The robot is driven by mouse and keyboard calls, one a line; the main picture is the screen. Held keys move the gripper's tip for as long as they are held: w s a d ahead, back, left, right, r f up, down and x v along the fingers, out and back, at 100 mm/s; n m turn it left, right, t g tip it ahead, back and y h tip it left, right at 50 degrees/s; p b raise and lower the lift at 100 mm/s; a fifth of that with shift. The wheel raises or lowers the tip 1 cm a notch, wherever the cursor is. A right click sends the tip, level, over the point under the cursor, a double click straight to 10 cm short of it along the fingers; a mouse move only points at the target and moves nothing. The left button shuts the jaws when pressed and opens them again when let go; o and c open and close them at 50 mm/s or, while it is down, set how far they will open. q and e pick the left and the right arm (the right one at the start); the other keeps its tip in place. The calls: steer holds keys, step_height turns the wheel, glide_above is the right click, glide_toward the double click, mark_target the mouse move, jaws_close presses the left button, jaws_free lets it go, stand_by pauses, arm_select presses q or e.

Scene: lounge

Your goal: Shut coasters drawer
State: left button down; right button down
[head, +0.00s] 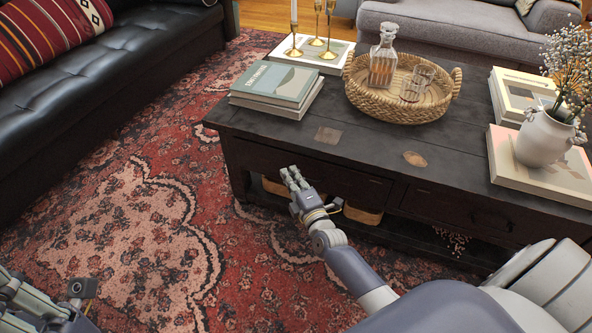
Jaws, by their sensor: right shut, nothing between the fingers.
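The dark wooden coffee table (300,143) has two drawer fronts on its near side. The left drawer front (345,183) looks about flush with the table frame; its middle is partly hidden by my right gripper. The right drawer front (450,207) also looks flush. No label or coasters show, so I cannot tell which one is the coasters drawer. My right gripper (290,178) is shut and empty, its fingertips close to the left drawer front; contact is unclear. My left gripper (62,296) is at the bottom left corner, partly cut off, far from the table.
On the tabletop are books (276,84), a woven tray (425,108) with a decanter and glasses, candlesticks (328,50) and a white vase (541,138). Baskets (361,214) sit on the lower shelf. A black sofa (90,85) stands left; the rug (130,215) between is clear.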

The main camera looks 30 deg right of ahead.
mark_target(295, 155)
steer(key=shift+w+d+b, duration=0.85)
steer(key=shift+w+d, duration=0.6)
steer(key=shift+d, duration=0.1)
steer(key=shift+w+d, duration=0.65)
steer(key=shift+d, duration=0.1)
steer(key=shift+d+r, duration=0.15)
steer(key=shift+r, duration=0.05)
steer(key=shift+d, duration=0.1)
